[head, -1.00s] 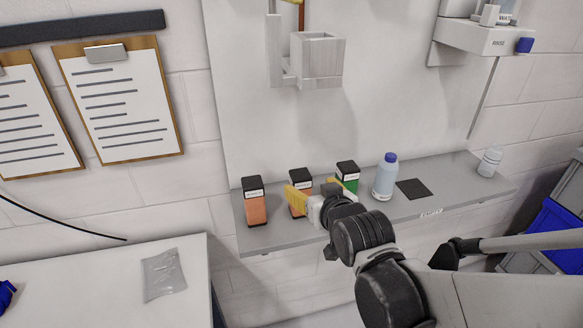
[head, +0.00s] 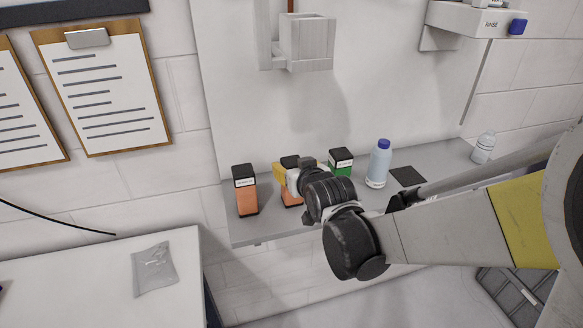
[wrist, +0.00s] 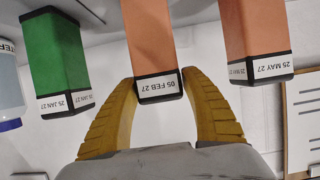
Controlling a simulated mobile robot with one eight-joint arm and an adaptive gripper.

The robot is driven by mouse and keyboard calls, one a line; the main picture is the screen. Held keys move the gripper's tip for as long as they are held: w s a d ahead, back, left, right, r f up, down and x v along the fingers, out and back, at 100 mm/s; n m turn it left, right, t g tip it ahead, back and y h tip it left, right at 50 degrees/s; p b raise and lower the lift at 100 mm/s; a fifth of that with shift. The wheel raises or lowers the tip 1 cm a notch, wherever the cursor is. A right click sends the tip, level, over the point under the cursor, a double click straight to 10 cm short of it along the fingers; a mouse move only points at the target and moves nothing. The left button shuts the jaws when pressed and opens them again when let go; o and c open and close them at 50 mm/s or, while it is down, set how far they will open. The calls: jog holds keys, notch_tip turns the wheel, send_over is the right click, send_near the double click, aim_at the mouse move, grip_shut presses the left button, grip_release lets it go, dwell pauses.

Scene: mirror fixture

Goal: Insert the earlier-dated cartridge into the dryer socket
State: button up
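Two orange cartridges with black caps stand on the grey shelf. In the wrist view the middle one (wrist: 155,40) reads 05 FEB 27 and the other (wrist: 255,30) reads 25 MAY 27. In the head view the May one (head: 246,196) is at left, and the February one (head: 290,192) is partly hidden by my gripper (head: 295,171). In the wrist view my gripper's (wrist: 158,88) yellow fingers are open, one on each side of the February cartridge's capped end. I cannot tell if they touch it. A pale open-fronted box (head: 307,45), possibly the dryer socket, hangs on the wall above.
A green cartridge (head: 341,163), marked 25 JAN 27 (wrist: 55,60), stands right of the orange ones. A blue-capped bottle (head: 378,166), a dark pad (head: 408,176) and a clear bottle (head: 484,149) follow. A RINSE unit (head: 480,20) is at upper right. A white table (head: 90,290) is at lower left.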

jog(key=c, duration=0.9)
jog(key=shift+c, duration=0.2)
